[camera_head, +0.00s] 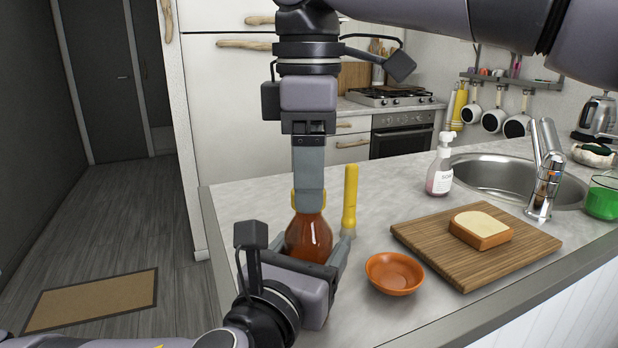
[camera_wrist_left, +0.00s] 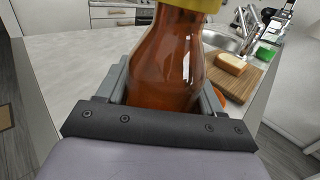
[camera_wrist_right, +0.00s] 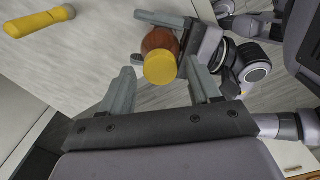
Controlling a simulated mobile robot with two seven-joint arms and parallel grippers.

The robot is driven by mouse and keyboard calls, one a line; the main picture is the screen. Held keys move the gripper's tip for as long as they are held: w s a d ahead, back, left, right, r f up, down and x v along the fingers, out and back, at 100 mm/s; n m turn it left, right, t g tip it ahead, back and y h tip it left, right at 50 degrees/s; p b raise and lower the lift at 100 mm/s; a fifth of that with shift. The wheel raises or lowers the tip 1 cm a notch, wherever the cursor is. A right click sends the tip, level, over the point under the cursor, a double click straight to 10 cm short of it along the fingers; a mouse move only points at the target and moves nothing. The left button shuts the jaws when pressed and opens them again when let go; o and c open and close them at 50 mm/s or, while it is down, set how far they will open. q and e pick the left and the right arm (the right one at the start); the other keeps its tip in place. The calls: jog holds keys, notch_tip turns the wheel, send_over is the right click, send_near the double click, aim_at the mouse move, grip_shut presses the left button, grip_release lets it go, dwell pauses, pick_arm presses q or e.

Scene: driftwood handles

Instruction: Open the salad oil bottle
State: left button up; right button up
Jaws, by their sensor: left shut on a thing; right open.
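The salad oil bottle (camera_head: 308,240) is amber-brown and stands upright at the counter's near left. Its yellow cap (camera_wrist_right: 160,68) is on top. My left gripper (camera_head: 316,258) is shut on the bottle's body, and the left wrist view shows its fingers on both sides of the glass (camera_wrist_left: 165,72). My right gripper (camera_head: 309,204) points down from above, open, its fingers at the cap's height. In the head view a finger hides most of the cap. In the right wrist view the cap appears between the fingertips, with gaps; contact is not clear.
A yellow upright object (camera_head: 350,196) stands close right of the right gripper. An orange bowl (camera_head: 394,273), a cutting board (camera_head: 460,262) with bread (camera_head: 481,230), a soap bottle (camera_head: 440,165) and the sink (camera_head: 490,172) lie further right. Bare counter lies behind the bottle.

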jog(key=shift+f, duration=0.5)
jog(key=c, duration=1.1)
